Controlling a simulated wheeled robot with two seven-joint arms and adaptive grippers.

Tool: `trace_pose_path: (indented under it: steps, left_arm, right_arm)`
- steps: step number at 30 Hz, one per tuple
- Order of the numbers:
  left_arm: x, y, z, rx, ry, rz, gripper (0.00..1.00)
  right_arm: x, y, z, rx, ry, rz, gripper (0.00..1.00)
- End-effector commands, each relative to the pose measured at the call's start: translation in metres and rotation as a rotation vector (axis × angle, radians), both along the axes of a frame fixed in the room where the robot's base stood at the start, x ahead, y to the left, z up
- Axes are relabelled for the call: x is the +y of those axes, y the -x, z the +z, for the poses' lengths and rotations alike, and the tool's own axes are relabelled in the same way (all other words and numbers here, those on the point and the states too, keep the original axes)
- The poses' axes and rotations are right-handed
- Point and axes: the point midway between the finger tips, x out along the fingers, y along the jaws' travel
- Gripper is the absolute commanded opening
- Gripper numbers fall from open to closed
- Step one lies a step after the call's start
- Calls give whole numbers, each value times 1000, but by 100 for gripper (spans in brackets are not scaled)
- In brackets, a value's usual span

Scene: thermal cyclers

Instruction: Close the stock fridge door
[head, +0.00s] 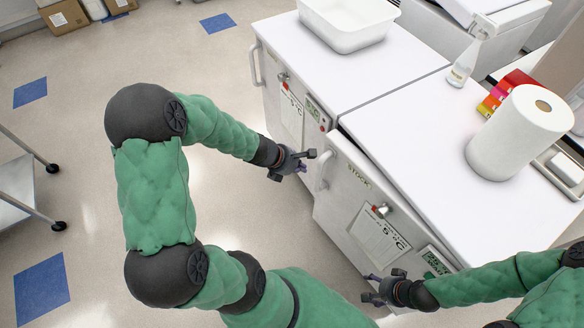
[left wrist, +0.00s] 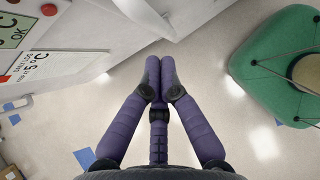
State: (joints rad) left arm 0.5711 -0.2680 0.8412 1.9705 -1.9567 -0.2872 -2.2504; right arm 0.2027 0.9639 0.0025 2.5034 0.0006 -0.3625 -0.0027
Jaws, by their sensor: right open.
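The stock fridge door (head: 362,205) carries a STOCK label and a 5 °C sheet. It stands slightly ajar, with a dark gap along its top that is wider towards its handle (head: 321,171). My left gripper (head: 304,162) is just left of that handle, in front of the fridges. In the left wrist view its purple fingers (left wrist: 160,62) meet at the tips with nothing visible between them, below a white panel edge. I cannot tell whether they touch the door. My right gripper (head: 372,288) is open and empty, close to the lower front of the stock door.
A second fridge (head: 290,105) stands beside the stock fridge, its door looking shut. On top are a white tub (head: 345,38), a bottle (head: 463,68) and a paper roll (head: 515,140). A metal cart (head: 15,190) stands at far left; the floor between is clear.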

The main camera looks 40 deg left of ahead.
Motion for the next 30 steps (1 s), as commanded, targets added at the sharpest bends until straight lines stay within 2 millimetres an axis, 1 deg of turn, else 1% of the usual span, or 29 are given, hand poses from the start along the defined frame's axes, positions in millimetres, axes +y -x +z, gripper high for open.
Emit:
trace_pose_path:
  steps: [1, 3, 7, 12, 23, 26, 30]
  left_arm:
    - [-5, -8, -3, -2, 0, -7, 0]
    - [-9, -16, -5, -1, -1, -5, 0]
    - [-14, -27, -8, -2, -1, -4, 0]
    - [-16, -32, -9, -1, -1, 0, 0]
    - [-16, -33, -9, 0, 0, -2, 0]
    - [-17, -39, -8, 0, 0, -12, 0]
    - [-19, -55, -6, 0, 0, -39, 0]
  right_arm:
    - [0, 0, -4, 0, 0, 0, 69]
    - [0, 0, -6, 0, 0, 0, 69]
    - [0, 0, -8, 0, 0, 0, 69]
    - [0, 0, -9, 0, 0, 0, 69]
    - [0, 0, -8, 0, 0, 0, 69]
    - [0, 0, -4, 0, 0, 0, 69]
    - [0, 0, 5, 0, 0, 0, 69]
